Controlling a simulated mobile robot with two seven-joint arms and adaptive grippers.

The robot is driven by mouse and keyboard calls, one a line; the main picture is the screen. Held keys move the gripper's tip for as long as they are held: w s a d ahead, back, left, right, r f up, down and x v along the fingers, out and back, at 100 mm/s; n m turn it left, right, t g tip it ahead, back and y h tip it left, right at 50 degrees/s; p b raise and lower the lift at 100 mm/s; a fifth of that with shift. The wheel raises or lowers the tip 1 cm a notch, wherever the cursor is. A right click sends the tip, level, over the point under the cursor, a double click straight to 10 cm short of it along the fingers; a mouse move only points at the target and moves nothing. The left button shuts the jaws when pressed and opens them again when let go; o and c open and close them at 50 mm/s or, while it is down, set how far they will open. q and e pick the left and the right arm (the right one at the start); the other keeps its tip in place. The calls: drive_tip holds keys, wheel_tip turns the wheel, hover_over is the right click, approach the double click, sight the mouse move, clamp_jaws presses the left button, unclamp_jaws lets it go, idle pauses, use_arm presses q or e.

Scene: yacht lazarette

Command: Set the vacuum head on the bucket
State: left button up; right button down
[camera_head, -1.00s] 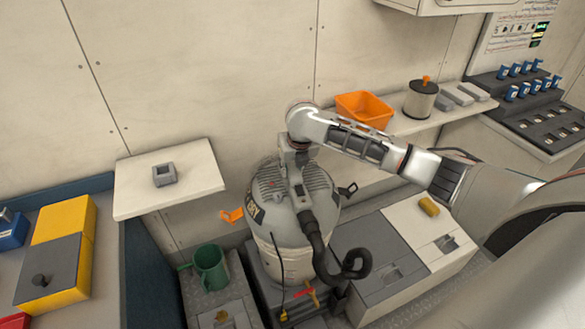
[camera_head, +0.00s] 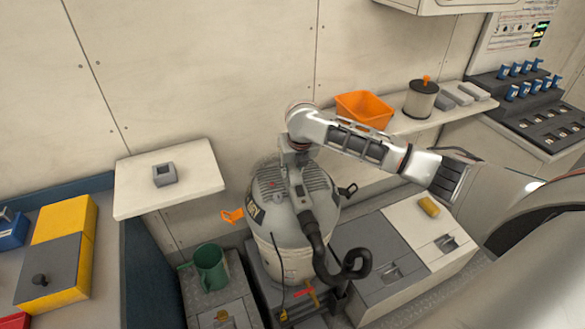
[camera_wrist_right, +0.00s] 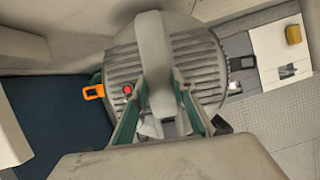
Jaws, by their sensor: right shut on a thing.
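The vacuum head (camera_head: 318,182) is a grey ribbed dome with a black hose (camera_head: 318,248). It sits upright over the cream bucket (camera_head: 272,256), and no clear gap shows between them; full seating cannot be told. My right gripper (camera_head: 297,160) reaches down from above, shut on the head's top handle. In the right wrist view, its green-edged fingers (camera_wrist_right: 160,108) straddle the grey handle (camera_wrist_right: 153,45) over the dome (camera_wrist_right: 200,65). An orange latch (camera_head: 232,215) sticks out at the left, a black one (camera_head: 348,190) at the right. My left gripper is out of view.
A green mug (camera_head: 211,268) stands left of the bucket. A small shelf (camera_head: 140,195) juts out at the left. Behind, a wall shelf (camera_head: 405,127) holds an orange bin (camera_head: 364,110) and a canister (camera_head: 421,99). Low lockers (camera_head: 375,265) stand close on the right.

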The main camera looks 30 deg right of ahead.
drive_tip(key=shift+x, duration=0.8)
idle(1.3)
drive_tip(key=shift+s, duration=0.15)
drive_tip(key=c, duration=1.6)
unclamp_jaws()
drive_tip(key=shift+c, duration=0.2)
drive_tip(key=shift+o, duration=0.3)
drive_tip(key=shift+s+a+f, duration=0.1)
drive_tip(key=shift+s, duration=0.05)
